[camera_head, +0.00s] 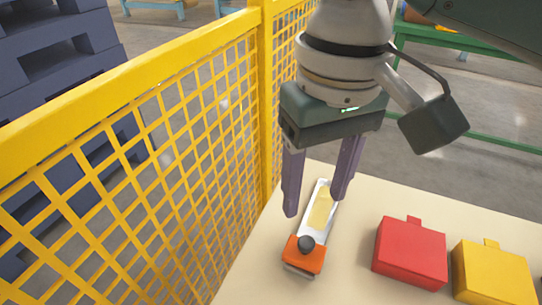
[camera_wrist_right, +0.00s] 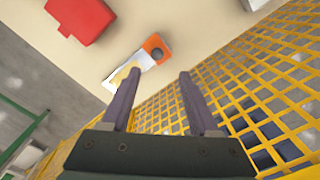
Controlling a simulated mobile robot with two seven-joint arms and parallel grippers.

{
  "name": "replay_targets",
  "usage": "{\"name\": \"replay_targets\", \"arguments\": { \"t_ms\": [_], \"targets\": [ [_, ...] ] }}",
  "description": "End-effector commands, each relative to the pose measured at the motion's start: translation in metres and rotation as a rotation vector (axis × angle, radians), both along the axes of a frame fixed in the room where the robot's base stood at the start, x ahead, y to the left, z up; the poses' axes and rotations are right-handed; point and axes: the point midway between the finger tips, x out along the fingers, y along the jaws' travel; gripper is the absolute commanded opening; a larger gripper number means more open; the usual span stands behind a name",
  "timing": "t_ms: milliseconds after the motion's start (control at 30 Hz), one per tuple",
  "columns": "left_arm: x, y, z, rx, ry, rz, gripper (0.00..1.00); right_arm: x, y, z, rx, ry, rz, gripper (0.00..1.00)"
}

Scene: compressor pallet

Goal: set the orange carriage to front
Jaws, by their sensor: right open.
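The orange carriage (camera_head: 304,258) with a dark round knob (camera_head: 306,243) sits at the near end of a pale rail (camera_head: 321,208) with a yellowish strip, on the cream table. The carriage also shows in the right wrist view (camera_wrist_right: 153,44), beyond my fingertips. My right gripper (camera_head: 318,206) is open and empty, with its two purple-grey fingers over the far part of the rail, one on each side. The carriage is nearer the camera than the fingers and apart from them. My left gripper is not in view.
A red block (camera_head: 410,253) and a yellow block (camera_head: 492,274) stand on the table (camera_head: 375,205) to the right of the rail. A yellow mesh fence (camera_head: 200,130) runs close along the left side. Dark blue pallets (camera_head: 60,60) stand behind it.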

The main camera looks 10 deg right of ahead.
Motion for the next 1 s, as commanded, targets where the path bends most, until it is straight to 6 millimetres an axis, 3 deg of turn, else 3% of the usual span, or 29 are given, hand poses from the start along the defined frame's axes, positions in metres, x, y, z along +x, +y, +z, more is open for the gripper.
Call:
{"name": "replay_targets", "arguments": {
  "t_ms": [33, 233, 600, 767, 1000],
  "targets": [
    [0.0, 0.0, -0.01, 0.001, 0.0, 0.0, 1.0, 0.003, -0.003, -0.008, -0.01, 0.0, -0.01, 0.61],
    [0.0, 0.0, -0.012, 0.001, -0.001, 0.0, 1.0, 0.004, -0.005, -0.023, -0.019, 0.007, -0.02, 0.61],
    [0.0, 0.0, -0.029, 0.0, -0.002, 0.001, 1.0, 0.004, -0.005, -0.09, -0.017, 0.004, -0.017, 0.61],
    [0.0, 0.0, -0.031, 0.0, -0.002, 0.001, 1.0, 0.004, -0.005, -0.102, -0.017, 0.003, -0.016, 0.61],
    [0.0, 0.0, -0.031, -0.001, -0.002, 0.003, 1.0, 0.004, -0.005, -0.104, -0.017, 0.002, -0.016, 0.61]
  ]
}}
